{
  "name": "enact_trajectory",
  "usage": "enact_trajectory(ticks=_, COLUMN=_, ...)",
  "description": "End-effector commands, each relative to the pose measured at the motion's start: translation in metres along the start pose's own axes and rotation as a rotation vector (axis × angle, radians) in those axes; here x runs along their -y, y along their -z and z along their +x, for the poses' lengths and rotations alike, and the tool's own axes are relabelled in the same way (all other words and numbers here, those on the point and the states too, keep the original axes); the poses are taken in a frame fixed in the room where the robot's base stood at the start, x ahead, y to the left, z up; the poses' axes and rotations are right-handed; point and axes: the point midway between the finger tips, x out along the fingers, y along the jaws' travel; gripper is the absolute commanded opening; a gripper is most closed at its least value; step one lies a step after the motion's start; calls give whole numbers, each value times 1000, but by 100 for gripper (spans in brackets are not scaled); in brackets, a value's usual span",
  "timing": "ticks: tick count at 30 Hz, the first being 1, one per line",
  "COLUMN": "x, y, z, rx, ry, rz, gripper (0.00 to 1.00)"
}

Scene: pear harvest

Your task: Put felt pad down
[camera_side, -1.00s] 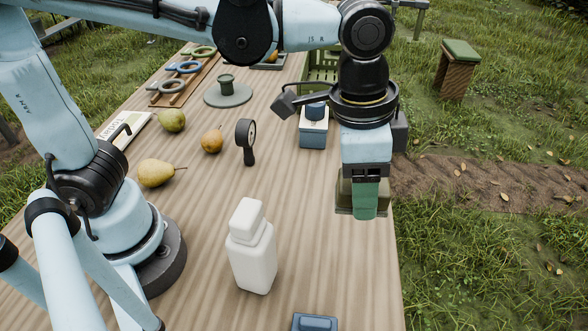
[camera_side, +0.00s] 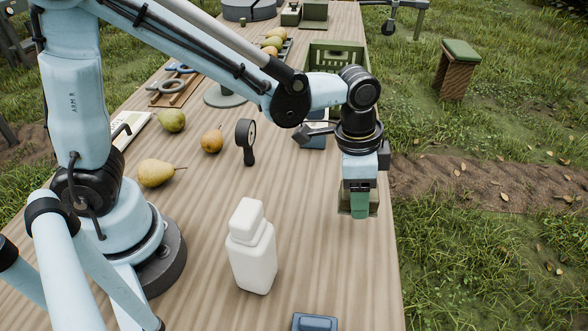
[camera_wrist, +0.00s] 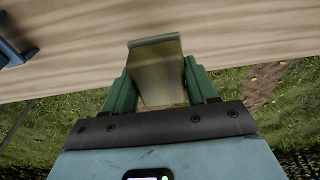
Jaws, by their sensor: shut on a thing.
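My gripper (camera_side: 359,208) hangs fingers-down over the right edge of the wooden table (camera_side: 310,240). Its green fingers are shut on the felt pad (camera_side: 374,202), an olive piece partly hidden behind the near finger in the side view. In the wrist view the pad (camera_wrist: 156,72) sits between the two fingers of my gripper (camera_wrist: 158,92), its outer end reaching past the fingertips, with the table behind it. I cannot tell whether the pad touches the table.
A white bottle (camera_side: 252,258) stands left of and nearer than my gripper. A dark round-headed tool (camera_side: 246,140) and several pears (camera_side: 156,172) are farther left. A green crate (camera_side: 336,58) stands behind. A blue object (camera_side: 314,322) lies at the front. Table between bottle and gripper is clear.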

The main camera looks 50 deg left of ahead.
Motion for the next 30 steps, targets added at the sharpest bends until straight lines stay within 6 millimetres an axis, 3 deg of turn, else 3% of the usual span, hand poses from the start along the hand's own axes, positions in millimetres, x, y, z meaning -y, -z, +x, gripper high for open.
enact_trajectory(ticks=3, x=18, y=1, z=11, rx=0, ry=0, rz=-2, gripper=26)
enact_trajectory(ticks=7, x=27, y=1, z=17, rx=0, ry=-1, rz=0, gripper=26)
enact_trajectory(ticks=18, x=29, y=-4, z=54, rx=0, ry=0, rz=1, gripper=26)
enact_trajectory(ticks=30, x=28, y=-6, z=59, rx=0, ry=0, rz=1, gripper=26)
